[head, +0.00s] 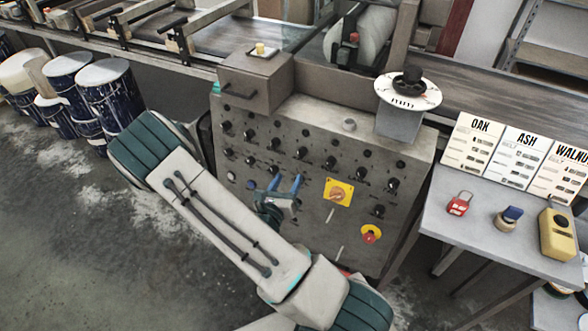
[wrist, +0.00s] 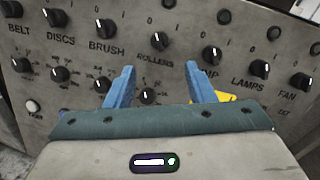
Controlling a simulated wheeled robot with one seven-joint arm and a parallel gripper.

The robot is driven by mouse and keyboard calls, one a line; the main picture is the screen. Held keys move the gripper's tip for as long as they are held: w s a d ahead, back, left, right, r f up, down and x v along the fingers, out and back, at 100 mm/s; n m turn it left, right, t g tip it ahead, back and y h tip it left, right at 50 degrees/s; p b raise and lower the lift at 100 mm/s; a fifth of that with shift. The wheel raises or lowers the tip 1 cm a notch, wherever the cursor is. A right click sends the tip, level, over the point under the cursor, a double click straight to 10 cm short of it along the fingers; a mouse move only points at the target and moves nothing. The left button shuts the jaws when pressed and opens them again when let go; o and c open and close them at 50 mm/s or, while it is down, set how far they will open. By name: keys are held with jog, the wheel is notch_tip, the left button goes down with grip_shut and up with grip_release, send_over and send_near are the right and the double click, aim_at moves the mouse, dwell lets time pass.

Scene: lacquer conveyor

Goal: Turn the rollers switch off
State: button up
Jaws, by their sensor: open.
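The rollers switch (wrist: 158,41) is a black rotary knob with a white mark, above its ROLLERS label on the grey panel. It is in the top middle of the wrist view, and I take it to be the knob (head: 301,152) in the middle of the upper row in the head view. Its mark looks roughly upright; I cannot tell its exact setting. My gripper (wrist: 160,68) has two blue fingers, open and empty, spread below and either side of the switch, apart from it. It also shows low before the panel in the head view (head: 285,184).
A yellow-plated switch (head: 339,193) and a red button (head: 371,234) sit lower right. A table (head: 440,215) stands right; blue drums (head: 108,95) stand left.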

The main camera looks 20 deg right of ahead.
jog(key=shift+v, duration=1.75)
jog(key=s+d+r+m+g+p, duration=0.1)
jog(key=s+d+r+m+g, duration=0.2)
jog(key=s+r+m+g, duration=0.55)
jog(key=s+d+r+m+g+p, duration=0.1)
jog(key=s+d+r+m+g, duration=0.4)
jog(key=m, duration=0.6)
jog(key=a+r+m+t+y, duration=0.2)
jog(key=a+r+m+y, duration=0.2)
jog(key=a+m+y, duration=0.1)
jog(key=s+a+r+m+t+y+p, duration=0.1)
jog(key=a+r+m+y, duration=0.4)
jog(key=a, duration=0.4)
jog(key=m+y, duration=0.1)
jog(key=y, duration=0.1)
jog(key=shift+s+r+t+y, duration=0.25)
jog(key=shift+t+y, duration=0.05)
jog(key=shift+t, duration=0.05)
